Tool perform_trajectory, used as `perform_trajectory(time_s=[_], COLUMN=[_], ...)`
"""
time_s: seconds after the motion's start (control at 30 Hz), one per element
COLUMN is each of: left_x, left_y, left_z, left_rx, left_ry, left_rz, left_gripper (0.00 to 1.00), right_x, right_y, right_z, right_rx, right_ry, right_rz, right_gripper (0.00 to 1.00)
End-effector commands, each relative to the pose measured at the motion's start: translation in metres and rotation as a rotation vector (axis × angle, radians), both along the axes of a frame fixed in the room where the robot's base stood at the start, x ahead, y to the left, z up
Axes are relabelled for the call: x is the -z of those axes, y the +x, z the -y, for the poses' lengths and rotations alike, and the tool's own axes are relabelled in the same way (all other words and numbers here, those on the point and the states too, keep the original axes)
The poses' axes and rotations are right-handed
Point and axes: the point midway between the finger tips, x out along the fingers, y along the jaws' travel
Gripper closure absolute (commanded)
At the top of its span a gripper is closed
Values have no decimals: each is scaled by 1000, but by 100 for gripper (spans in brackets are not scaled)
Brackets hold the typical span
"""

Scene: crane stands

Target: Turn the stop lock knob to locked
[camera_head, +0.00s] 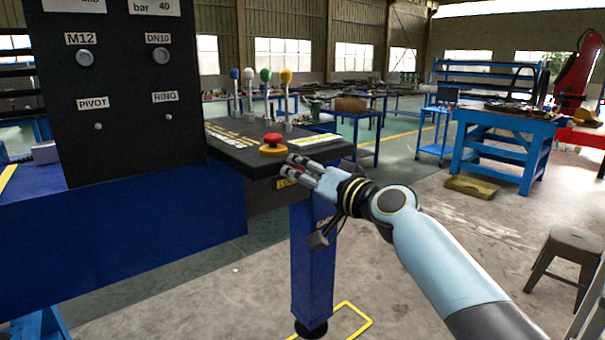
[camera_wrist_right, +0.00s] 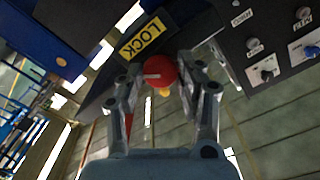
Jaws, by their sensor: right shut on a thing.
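The stop lock knob (camera_wrist_right: 163,68) is round and red with a pale line across its face. It shows in the right wrist view, just below a yellow label reading LOCK (camera_wrist_right: 147,36). My right gripper (camera_wrist_right: 157,80) has its two fingers closed in on either side of the knob. In the head view my right gripper (camera_head: 290,170) is at the front end of the black control panel (camera_head: 232,152), and its fingers hide most of the knob there. My left gripper is not in view.
A red mushroom button (camera_head: 273,140) on a yellow base stands on the panel top, close above my right fingers. Several ball-topped levers (camera_head: 286,78) rise behind it. A tall black panel (camera_head: 125,130) stands at left. A stool (camera_head: 570,250) and open floor lie to the right.

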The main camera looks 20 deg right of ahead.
Motion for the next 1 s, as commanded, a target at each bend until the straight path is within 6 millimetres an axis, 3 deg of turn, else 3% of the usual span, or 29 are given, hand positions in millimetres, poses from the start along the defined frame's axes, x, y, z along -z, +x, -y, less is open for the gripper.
perform_trajectory(time_s=[0.6,1.0], left_x=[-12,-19], left_y=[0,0], left_z=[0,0], left_rx=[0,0], left_ry=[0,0], left_rz=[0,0], left_gripper=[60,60], right_x=[-1,-1], right_y=[0,0], right_z=[0,0], right_rx=[0,2], right_ry=[544,791], right_rz=[-199,-287], right_gripper=[96,96])
